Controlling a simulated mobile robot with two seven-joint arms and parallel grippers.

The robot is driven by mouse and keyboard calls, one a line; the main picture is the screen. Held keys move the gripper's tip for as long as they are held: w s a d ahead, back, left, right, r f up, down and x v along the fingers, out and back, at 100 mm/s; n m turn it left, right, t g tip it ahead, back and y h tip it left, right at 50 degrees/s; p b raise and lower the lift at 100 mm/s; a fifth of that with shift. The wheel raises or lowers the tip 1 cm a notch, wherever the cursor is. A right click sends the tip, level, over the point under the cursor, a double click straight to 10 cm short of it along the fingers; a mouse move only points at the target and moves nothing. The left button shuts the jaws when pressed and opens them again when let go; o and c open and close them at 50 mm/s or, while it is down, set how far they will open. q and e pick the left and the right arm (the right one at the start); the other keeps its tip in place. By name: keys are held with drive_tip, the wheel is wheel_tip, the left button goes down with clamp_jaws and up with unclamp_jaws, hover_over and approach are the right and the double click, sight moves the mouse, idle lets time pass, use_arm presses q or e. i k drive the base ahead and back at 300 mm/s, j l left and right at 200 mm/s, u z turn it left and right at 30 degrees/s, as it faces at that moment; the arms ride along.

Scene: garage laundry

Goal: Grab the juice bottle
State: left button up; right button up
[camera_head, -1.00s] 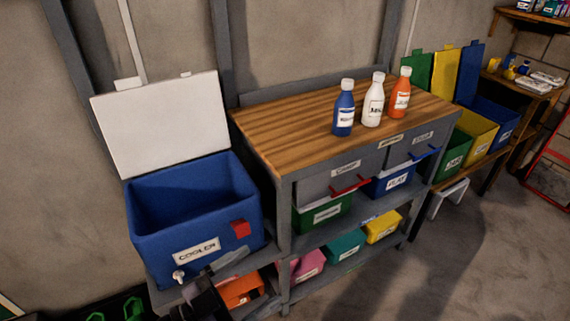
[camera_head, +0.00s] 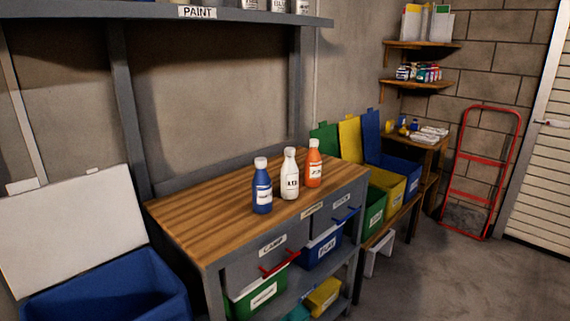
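Three bottles stand upright in a row on a wooden-topped workbench (camera_head: 190,205) in the head view. A blue bottle (camera_head: 262,190) with a white cap is on the left, a white bottle (camera_head: 289,178) is in the middle, and an orange bottle (camera_head: 314,168) with a white cap is on the right. Each has a label too small to read surely, so I cannot tell by text which is the juice. Neither of my grippers shows in the view.
An open blue cooler (camera_head: 110,290) stands at the lower left, its white lid (camera_head: 70,225) raised. A paint shelf (camera_head: 150,14) hangs above the bench. Coloured bins (camera_head: 375,213) stand right of the bench. A red hand truck (camera_head: 482,170) leans by the wall. The floor (camera_head: 440,285) at the right is clear.

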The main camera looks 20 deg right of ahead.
sight(312, 162)
drive_tip(key=i+l, duration=0.1)
drive_tip(key=l, duration=0.35)
drive_tip(key=i+l, duration=0.15)
drive_tip(key=l, duration=0.25)
drive_tip(key=i+l, duration=0.1)
drive_tip(key=l, duration=0.35)
drive_tip(key=i+l, duration=0.1)
drive_tip(key=l, duration=0.3)
drive_tip(key=i+l, duration=0.1)
drive_tip(key=l, duration=0.35)
drive_tip(key=i+l, duration=0.15)
drive_tip(key=l, duration=0.25)
drive_tip(key=k+z, duration=0.05)
